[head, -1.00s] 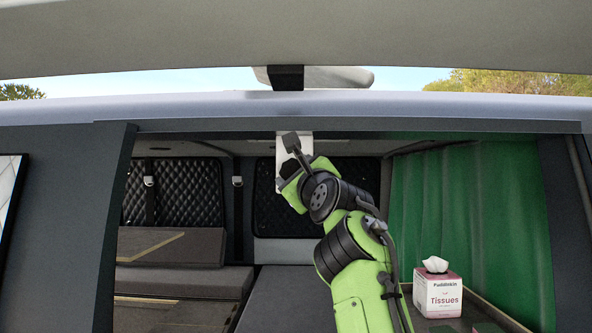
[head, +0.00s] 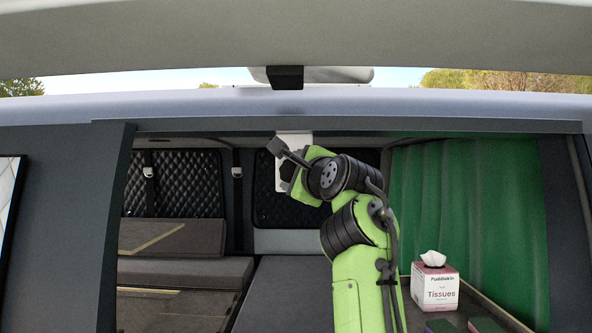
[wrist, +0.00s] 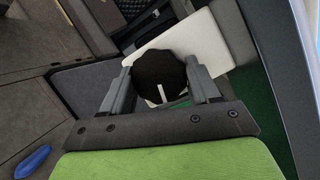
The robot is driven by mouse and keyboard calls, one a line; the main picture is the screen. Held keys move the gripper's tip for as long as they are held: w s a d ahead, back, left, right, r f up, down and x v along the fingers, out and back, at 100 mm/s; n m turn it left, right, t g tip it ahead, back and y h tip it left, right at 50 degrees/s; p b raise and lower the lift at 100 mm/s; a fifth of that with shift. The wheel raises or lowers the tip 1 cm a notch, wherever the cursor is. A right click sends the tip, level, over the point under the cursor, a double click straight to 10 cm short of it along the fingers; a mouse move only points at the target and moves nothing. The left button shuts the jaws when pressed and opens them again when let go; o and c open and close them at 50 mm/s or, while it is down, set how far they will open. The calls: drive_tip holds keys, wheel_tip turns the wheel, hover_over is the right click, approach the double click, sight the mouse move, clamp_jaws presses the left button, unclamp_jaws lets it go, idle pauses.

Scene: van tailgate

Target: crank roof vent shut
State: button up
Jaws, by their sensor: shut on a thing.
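A round black crank knob (wrist: 160,72) with a white mark sits between the fingers of my gripper (wrist: 160,78) in the wrist view. The fingers are shut on its two sides. A white plate (wrist: 203,38) lies behind the knob; it also shows below the roof edge in the head view (head: 294,145). In the head view my gripper (head: 286,168) is in front of this plate, and the knob is hidden there. A pale lid (head: 338,75), seemingly the roof vent's, shows above the roof, partly cut off by the tailgate. I cannot tell how far it is open.
The raised tailgate (head: 300,35) spans the top, above the roof edge (head: 430,103). A green curtain (head: 470,205) hangs at the right, and a tissue box (head: 435,288) stands on the counter there. Grey bench cushions (head: 185,272) are at the left. A blue item (wrist: 32,161) lies below.

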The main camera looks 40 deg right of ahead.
drive_tip(key=shift+s+r, duration=0.15)
drive_tip(key=shift+r, duration=0.25)
drive_tip(key=o, duration=0.8)
drive_tip(key=shift+o, duration=1.2)
drive_tip(key=shift+f, duration=0.15)
drive_tip(key=b+v, duration=0.6)
drive_tip(key=v, duration=0.9)
drive_tip(key=shift+s, duration=0.15)
